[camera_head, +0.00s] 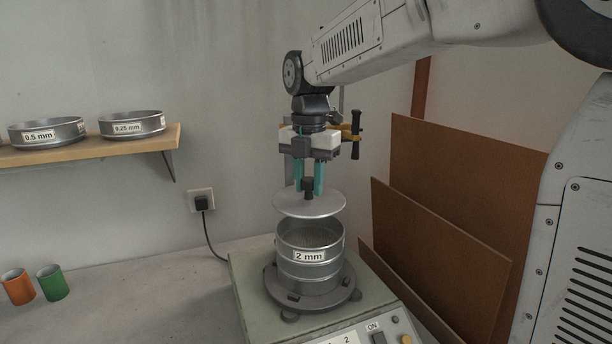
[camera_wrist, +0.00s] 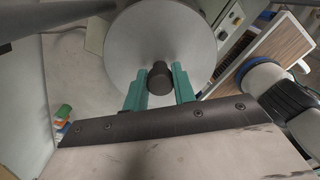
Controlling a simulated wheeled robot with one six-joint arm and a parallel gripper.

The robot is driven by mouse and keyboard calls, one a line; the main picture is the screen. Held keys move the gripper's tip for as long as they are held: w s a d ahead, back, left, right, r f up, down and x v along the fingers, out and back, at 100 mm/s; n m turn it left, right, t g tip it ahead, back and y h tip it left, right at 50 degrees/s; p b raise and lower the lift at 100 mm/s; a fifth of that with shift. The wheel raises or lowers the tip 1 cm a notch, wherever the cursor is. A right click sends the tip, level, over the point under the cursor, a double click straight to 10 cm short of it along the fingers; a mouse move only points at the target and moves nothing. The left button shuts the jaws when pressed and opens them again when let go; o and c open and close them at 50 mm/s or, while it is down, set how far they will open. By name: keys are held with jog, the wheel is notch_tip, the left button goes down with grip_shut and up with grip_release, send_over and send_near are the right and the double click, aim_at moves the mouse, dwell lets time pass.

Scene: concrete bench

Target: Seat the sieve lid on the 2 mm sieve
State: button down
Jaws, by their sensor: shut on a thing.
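The sieve lid (camera_head: 310,206) is a flat grey metal disc with a dark knob (camera_head: 308,184) on top. My gripper (camera_head: 309,178) has teal fingers shut on that knob, and holds the lid roughly level. The 2 mm sieve (camera_head: 310,270) is a round metal sieve, open at the top, with a "2 mm" label. The lid hangs above it with a gap between lid and rim. In the wrist view the lid (camera_wrist: 160,50) fills the top middle, the fingers (camera_wrist: 159,84) stand at either side of the knob, and the sieve is hidden.
The sieve stands on a round dark base on a shaker (camera_head: 250,290) with buttons. A wall shelf (camera_head: 90,150) at the left holds two sieves, 0.5 mm (camera_head: 47,133) and 0.25 mm (camera_head: 132,124). Orange (camera_head: 18,287) and green (camera_head: 53,283) cups stand at lower left. Brown boards (camera_head: 440,250) lean at right.

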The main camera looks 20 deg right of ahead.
aim_at(311, 198)
jog(key=shift+d+f, duration=0.15)
jog(key=shift+f, duration=2.45)
jog(key=shift+f, duration=0.65)
jog(key=c, duration=1.1)
grip_release()
jog(key=shift+o, duration=0.2)
notch_tip(311, 198, up, 8)
jog(key=shift+f, duration=0.1)
